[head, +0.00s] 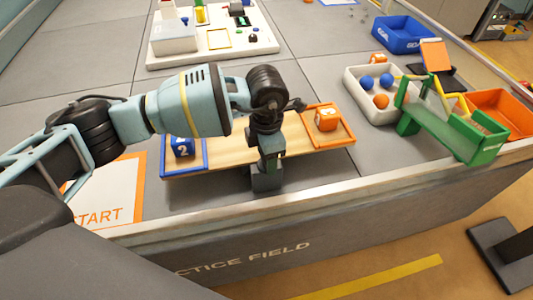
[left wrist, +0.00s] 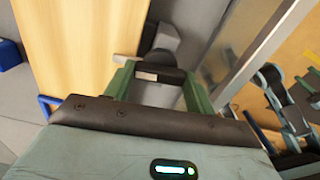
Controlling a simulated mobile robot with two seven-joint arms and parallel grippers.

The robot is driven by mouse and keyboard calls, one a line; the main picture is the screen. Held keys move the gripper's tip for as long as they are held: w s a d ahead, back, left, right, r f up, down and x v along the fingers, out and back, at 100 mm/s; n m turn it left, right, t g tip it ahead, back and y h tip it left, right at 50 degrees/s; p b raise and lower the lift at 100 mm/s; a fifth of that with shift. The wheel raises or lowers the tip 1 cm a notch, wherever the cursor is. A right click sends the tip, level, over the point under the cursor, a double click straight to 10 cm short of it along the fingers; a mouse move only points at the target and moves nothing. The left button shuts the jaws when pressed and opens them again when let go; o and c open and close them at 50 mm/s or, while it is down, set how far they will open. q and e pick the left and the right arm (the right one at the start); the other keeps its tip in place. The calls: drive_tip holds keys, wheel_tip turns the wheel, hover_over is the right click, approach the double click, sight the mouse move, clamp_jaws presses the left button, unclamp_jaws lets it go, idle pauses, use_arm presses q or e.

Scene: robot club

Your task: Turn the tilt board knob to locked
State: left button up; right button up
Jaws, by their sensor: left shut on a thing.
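The tilt board (head: 225,160) is a long wooden plank near the table's front edge. A blue tray (head: 200,166) with a blue cube marked 2 (head: 182,147) is at its left end. An orange tray (head: 346,138) with an orange cube (head: 326,119) is at its right end. My left gripper (head: 270,160) reaches down at the board's front middle, hiding most of the knob there. In the left wrist view its green fingers (left wrist: 157,88) are shut on the dark knob (left wrist: 163,59), beside the plank (left wrist: 80,45). The knob's setting cannot be read.
A white tray (head: 350,88) with several balls and a green ramp (head: 440,132) stand to the right. A blue bin (head: 402,35) is behind them. A white board with small parts (head: 165,47) is at the back. The grey table top (head: 85,75) is clear at left.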

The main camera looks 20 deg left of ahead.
use_arm(q)
drive_tip(key=shift+m, duration=0.5)
drive_tip(key=o, duration=1)
wheel_tip(320, 180, up, 6)
drive_tip(key=shift+r, duration=0.95)
drive_tip(key=shift+s+f, duration=0.1)
